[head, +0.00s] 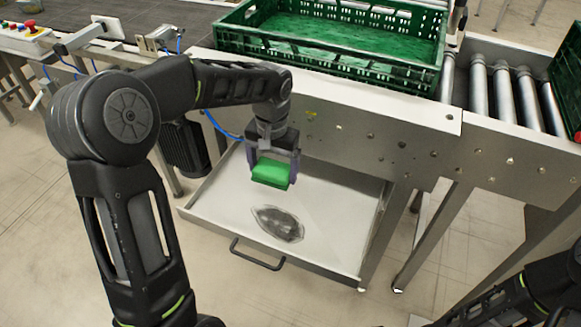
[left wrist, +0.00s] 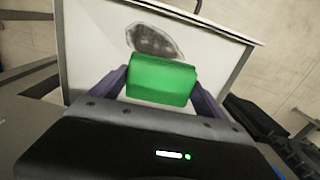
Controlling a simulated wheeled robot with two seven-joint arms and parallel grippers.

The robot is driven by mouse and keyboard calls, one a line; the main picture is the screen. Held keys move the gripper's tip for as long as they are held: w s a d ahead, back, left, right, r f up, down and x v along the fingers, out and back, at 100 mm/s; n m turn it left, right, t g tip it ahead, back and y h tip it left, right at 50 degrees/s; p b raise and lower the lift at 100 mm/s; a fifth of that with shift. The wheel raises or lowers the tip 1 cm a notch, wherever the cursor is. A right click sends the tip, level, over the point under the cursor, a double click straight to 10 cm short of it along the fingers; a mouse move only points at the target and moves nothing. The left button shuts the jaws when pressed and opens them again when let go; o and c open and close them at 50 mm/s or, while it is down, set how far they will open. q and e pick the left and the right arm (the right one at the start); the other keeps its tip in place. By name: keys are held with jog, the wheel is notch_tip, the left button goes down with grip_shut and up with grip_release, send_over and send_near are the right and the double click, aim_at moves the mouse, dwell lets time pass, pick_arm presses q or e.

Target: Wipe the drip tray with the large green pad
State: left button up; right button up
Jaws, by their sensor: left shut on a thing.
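The large green pad (head: 271,172) is held between the fingers of my left gripper (head: 273,168), which is shut on it. In the left wrist view the pad (left wrist: 162,80) sits between the two purple fingers of the gripper (left wrist: 162,85). The drip tray (head: 335,240) is a pale, shallow, pulled-out tray under the conveyor, with a dark handle at its front. A dark grey stain (head: 278,223) lies on its floor, in front of the pad. The pad appears to be above the tray floor. My right gripper is not in view; only part of its arm shows at the lower right.
A green crate (head: 345,62) stands on the conveyor above the tray. Metal rollers (head: 502,95) and another green crate (head: 570,85) are at the right. The conveyor's steel side (head: 350,125) overhangs the back of the tray. The tray floor around the stain is clear.

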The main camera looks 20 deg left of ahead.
pick_arm(q)
jog(key=s+a+f+b, duration=0.3)
jog(key=f+b, duration=0.3)
jog(key=f, duration=0.3)
jog(key=shift+a+f+m, duration=0.25)
jog(key=shift+a+m, duration=0.15)
jog(key=shift+a, duration=0.35)
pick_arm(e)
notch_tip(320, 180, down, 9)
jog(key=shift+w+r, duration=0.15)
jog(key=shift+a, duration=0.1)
